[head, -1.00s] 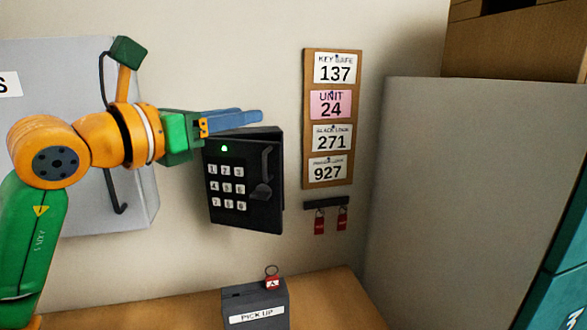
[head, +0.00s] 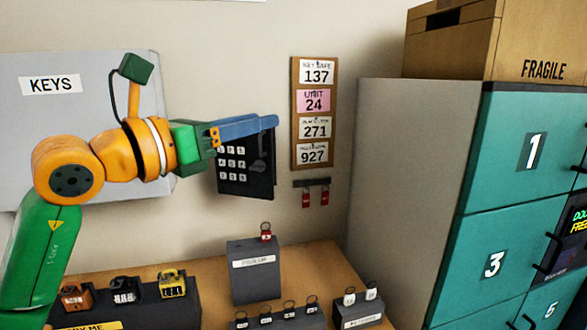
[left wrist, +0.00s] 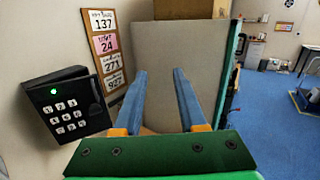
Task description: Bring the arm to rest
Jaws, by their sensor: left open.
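My left arm comes in from the left in the head view. Its gripper (head: 247,127) is open and empty, with blue fingers pointing right. In the head view the fingers cover the top of the black keypad box (head: 246,172) on the wall. In the left wrist view the two fingers (left wrist: 160,98) stand apart with nothing between them. There the keypad box (left wrist: 66,105) is to the left of the fingers, with a lit green light, and the gripper is not touching it. My right gripper is not in view.
A code board (head: 314,112) and two red tags (head: 313,195) on a rack hang right of the keypad. A grey box with a red key tag (head: 254,272) stands on the wooden counter (head: 210,285). Teal lockers (head: 512,203) stand at right, with a carton (head: 475,45) on top.

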